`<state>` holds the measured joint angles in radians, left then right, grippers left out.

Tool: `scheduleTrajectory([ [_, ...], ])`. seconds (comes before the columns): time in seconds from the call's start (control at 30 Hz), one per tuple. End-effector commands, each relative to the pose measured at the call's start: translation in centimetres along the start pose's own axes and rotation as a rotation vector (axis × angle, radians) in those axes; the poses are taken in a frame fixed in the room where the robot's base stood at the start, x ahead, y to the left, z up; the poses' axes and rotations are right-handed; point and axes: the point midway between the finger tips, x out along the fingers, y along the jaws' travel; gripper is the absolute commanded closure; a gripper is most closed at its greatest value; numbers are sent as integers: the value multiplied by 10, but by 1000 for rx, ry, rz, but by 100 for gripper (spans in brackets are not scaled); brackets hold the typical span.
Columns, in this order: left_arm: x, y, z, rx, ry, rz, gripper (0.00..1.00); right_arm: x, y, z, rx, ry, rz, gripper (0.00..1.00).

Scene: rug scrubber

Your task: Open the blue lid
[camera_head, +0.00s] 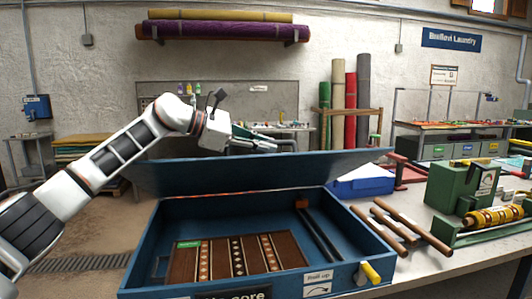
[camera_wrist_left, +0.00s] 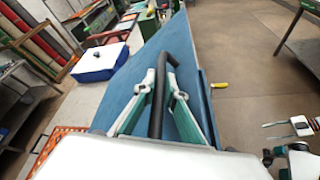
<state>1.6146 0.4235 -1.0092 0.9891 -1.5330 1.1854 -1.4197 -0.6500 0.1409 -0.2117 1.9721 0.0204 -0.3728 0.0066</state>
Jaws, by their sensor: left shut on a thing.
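The blue lid (camera_head: 235,173) stands raised at the back of the blue box (camera_head: 170,222), and the box lies open below it. My left gripper (camera_head: 262,143) is above the lid's upper edge in the head view. In the left wrist view my left gripper (camera_wrist_left: 160,98) is shut on the dark bar handle (camera_wrist_left: 171,50) of the lid (camera_wrist_left: 128,95). Inside the box lies a brown patterned piece (camera_head: 221,258).
Wooden rollers (camera_head: 412,226) lie right of the box on the bench. A green machine (camera_head: 455,188) with a yellow roller stands farther right. A yellow knob (camera_head: 370,273) sticks out at the box's front right.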

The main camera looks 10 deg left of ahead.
Motion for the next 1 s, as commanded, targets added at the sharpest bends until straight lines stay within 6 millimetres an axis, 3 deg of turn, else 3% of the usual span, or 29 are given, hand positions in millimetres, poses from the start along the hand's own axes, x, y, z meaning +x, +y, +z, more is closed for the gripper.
scheduleTrajectory([
  [0.3, -4, 18, 9, -36, 1, -14, 100, -4, 1, -9, 7, 7, -1, 60],
  [0.87, -4, 21, 8, -45, 2, -17, 100, -4, 1, -9, 6, 5, -1, 60],
  [1.0, -4, 21, 8, -45, 2, -17, 100, -4, 1, -12, 7, 9, 0, 94],
])
